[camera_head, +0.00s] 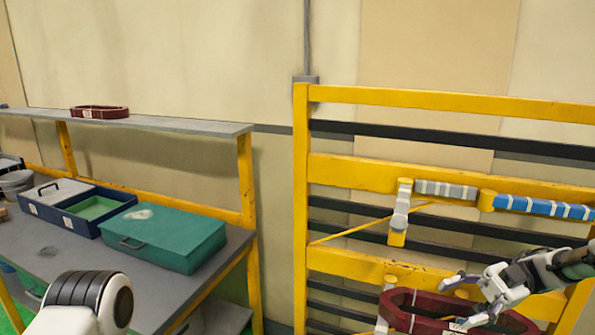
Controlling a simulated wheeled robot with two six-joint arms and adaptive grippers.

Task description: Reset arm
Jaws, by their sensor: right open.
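My right gripper (452,303) comes in from the right edge and points left. Its fingers are apart, with nothing seen between them. It is at a dark red oval ring (408,303) on the yellow rack and covers part of the ring's right side. I cannot tell whether the fingers touch the ring. A white and black part of my left arm shows at the lower left; my left gripper is out of view.
The yellow rack (350,171) holds grey and blue wrapped bars (543,207). At the left, a grey workbench (60,248) carries a green case (165,236) and a dark blue box (62,209). Another dark red ring (99,113) lies on the shelf (180,124) above.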

